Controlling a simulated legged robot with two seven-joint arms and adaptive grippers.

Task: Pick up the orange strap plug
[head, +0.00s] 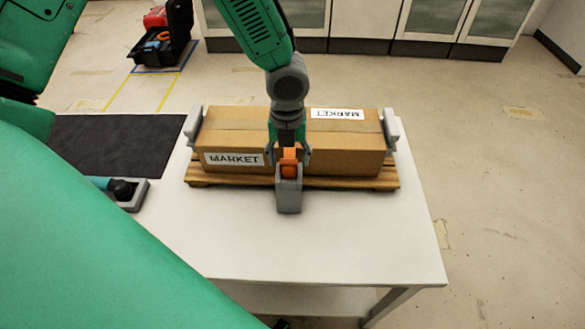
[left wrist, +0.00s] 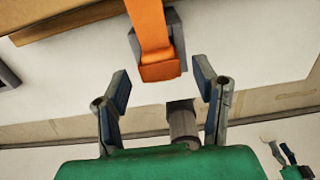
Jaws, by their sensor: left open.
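The orange strap plug (head: 289,163) stands upright in a grey holder (head: 289,199) at the front edge of the pallet. In the left wrist view the orange strap plug (left wrist: 153,42) shows just beyond the fingertips, with the dark grey holder (left wrist: 177,45) behind it. My left gripper (head: 288,155) reaches down over the box, close to the plug. In the left wrist view my left gripper (left wrist: 161,80) is open, with nothing between its fingers. In the head view the fingers and plug overlap, so I cannot tell whether they touch. My right gripper is not in view.
A cardboard box (head: 340,155) marked MARKET lies on a wooden pallet (head: 350,183), with grey brackets at both ends. They rest on a white table (head: 350,235) with clear room in front. A grey tray (head: 137,196) holding a dark tool is at the table's left.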

